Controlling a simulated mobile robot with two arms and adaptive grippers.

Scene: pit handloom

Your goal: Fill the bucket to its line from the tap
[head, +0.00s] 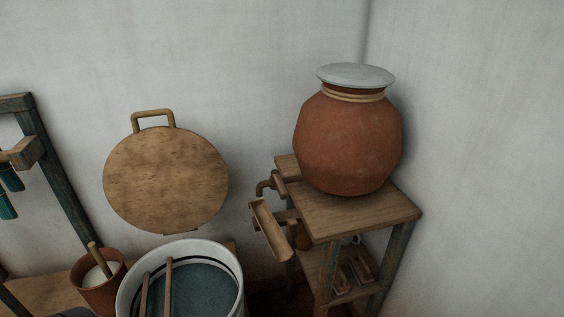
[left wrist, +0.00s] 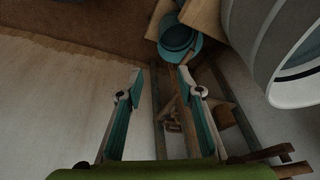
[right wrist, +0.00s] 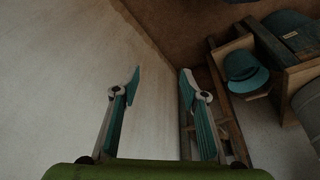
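The bucket (head: 236,262) is pale with a dark ring line inside near its rim. It stands at the bottom of the head view, its lower part cut off. A blue-grey surface shows inside it below the ring line, and two wooden sticks lie across its left part. The brown tap (head: 266,186) sits at the left edge of a small wooden stand, with a tilted wooden trough (head: 268,230) below it. No water stream is visible. My left gripper (left wrist: 160,82) and my right gripper (right wrist: 160,80) are open and empty in their wrist views; neither shows in the head view.
A large lidded clay pot (head: 348,140) stands on the wooden stand (head: 375,214) in the corner. A round wooden board (head: 165,180) with a handle is against the wall. A clay cup (head: 96,290) with white contents and a stick is left of the bucket.

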